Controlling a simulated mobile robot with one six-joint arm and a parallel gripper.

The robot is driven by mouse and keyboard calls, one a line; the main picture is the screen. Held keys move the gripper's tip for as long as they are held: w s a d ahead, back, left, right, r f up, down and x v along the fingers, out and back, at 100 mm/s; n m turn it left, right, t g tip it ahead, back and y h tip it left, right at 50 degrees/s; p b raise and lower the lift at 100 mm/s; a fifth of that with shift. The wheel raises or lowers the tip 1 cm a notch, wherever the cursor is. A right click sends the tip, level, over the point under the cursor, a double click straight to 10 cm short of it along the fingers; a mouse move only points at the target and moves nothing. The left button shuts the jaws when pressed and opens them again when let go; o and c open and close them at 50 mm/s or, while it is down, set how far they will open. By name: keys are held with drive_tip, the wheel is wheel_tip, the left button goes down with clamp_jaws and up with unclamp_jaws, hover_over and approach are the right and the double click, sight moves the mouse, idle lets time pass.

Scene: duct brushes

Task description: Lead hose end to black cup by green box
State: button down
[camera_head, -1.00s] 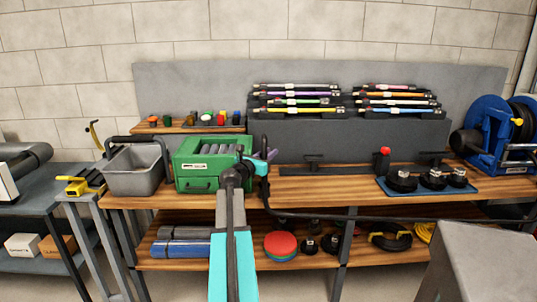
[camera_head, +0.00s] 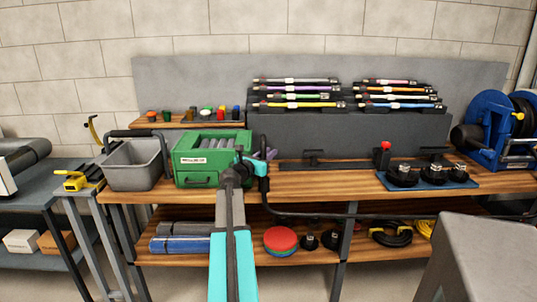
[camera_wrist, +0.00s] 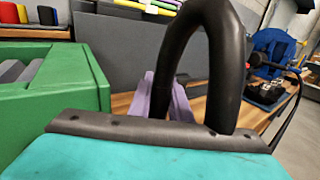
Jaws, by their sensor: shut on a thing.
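My gripper (camera_head: 262,168) is shut on the black hose near the right front corner of the green box, above the wooden bench. In the wrist view the hose (camera_wrist: 208,45) arches up and bends back down beyond the dark jaw edge; its tip is hidden. In the head view the hose (camera_head: 310,214) hangs from my gripper and runs right along the bench front. The green box (camera_head: 198,163) with a drawer stands left of my gripper; it also fills the left of the wrist view (camera_wrist: 60,95). I cannot make out a black cup beside it.
A purple piece (camera_wrist: 172,98) stands just beyond my gripper, right of the box. A grey bin (camera_head: 132,177) is left of the box. Black round brushes sit on a blue mat (camera_head: 465,183) at right. A blue reel (camera_head: 487,130) stands farther right. Bench between is mostly clear.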

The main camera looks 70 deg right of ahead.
drive_tip(key=shift+f+b, duration=0.4)
drive_tip(key=shift+f, duration=0.2)
drive_tip(key=c, duration=1.6)
unclamp_jaws()
drive_tip(key=shift+o, duration=0.2)
drive_tip(key=shift+a, duration=0.15)
drive_tip(key=v, duration=1.3)
drive_tip(key=shift+a, duration=0.3)
